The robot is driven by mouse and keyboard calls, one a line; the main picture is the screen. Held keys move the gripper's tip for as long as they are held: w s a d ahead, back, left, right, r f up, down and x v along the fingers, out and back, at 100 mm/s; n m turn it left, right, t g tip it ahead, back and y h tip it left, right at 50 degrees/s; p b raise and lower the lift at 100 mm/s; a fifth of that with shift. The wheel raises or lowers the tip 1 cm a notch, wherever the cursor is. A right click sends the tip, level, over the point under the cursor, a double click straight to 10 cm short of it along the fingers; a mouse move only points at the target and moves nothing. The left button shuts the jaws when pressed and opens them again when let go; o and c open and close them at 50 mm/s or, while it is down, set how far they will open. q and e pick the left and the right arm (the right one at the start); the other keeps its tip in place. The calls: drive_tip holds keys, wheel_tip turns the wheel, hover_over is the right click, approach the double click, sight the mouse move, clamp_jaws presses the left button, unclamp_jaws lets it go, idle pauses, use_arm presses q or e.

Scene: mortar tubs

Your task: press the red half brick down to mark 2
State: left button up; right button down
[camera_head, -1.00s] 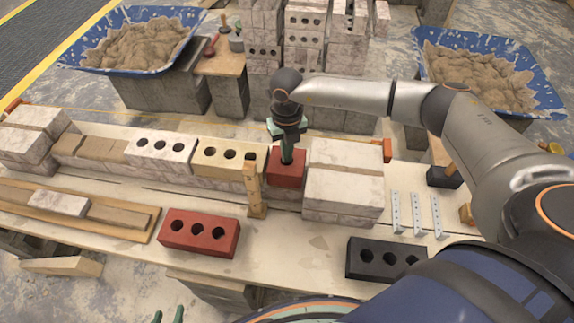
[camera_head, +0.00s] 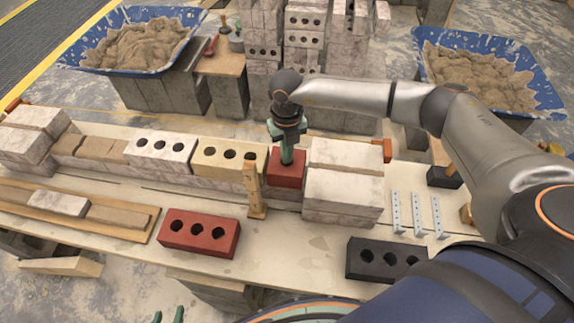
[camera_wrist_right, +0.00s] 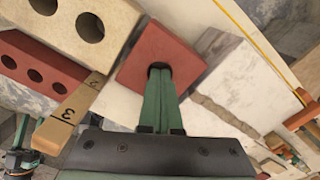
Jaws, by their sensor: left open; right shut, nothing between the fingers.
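The red half brick (camera_head: 287,173) sits in the gap of the wall course, between a yellowish holed brick (camera_head: 229,156) and a white block stack (camera_head: 344,184). It also shows in the right wrist view (camera_wrist_right: 140,62). My right gripper (camera_head: 286,160) is shut and points down, its fingertips at the brick's top around the dark hole (camera_wrist_right: 160,70). A wooden gauge (camera_head: 254,188) stands in front of the gap; its marks 2 and 3 show in the wrist view (camera_wrist_right: 70,112). I cannot tell which mark the brick's top meets. My left gripper (camera_head: 169,315) is open at the bottom edge.
A red holed brick (camera_head: 200,233) and a black holed brick (camera_head: 376,261) lie on the board in front. Several metal strips (camera_head: 417,214) lie at right. Blue mortar tubs (camera_head: 120,45) (camera_head: 480,75) stand behind. Board space between the front bricks is clear.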

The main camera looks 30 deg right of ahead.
drive_tip(key=shift+s+f, duration=0.1)
drive_tip(key=shift+f, duration=0.05)
idle(0.5)
drive_tip(key=shift+r+p, duration=2)
drive_tip(key=shift+r, duration=0.6)
